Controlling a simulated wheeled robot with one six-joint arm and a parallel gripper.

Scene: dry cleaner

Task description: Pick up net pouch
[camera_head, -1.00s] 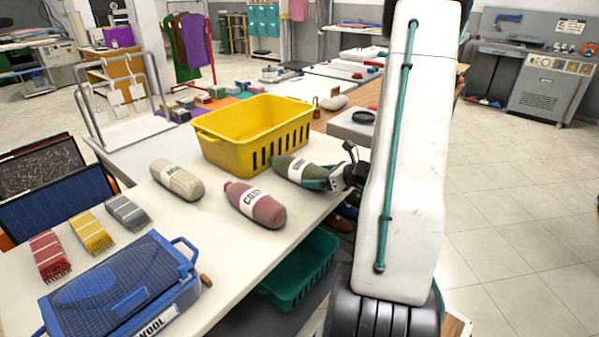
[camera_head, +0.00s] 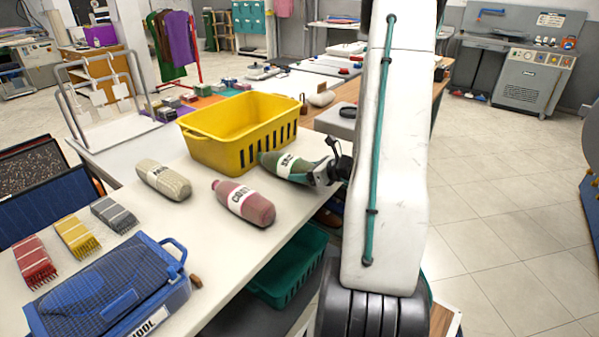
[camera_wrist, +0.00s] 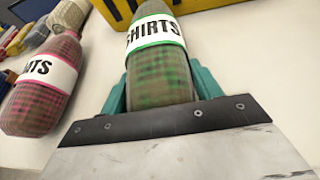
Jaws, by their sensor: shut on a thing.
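A green net pouch (camera_head: 283,167) with a white label lies at the table's edge, in front of the yellow basket. In the wrist view the pouch (camera_wrist: 160,70) shows a green plaid mesh and a label reading "SHIRTS". My gripper (camera_head: 318,174) is shut on its near end, with a teal finger on each side in the wrist view (camera_wrist: 160,88). The head view does not clearly show whether the pouch is clear of the tabletop. A pink net pouch (camera_head: 243,203) and a beige one (camera_head: 163,180) lie to the left, apart from my gripper.
The yellow basket (camera_head: 215,152) stands just behind the held pouch. A blue mesh-topped case (camera_head: 120,290) and several folded fringed cloths (camera_head: 77,236) are at the front left. A green crate (camera_head: 289,268) sits below the table. Floor at the right is open.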

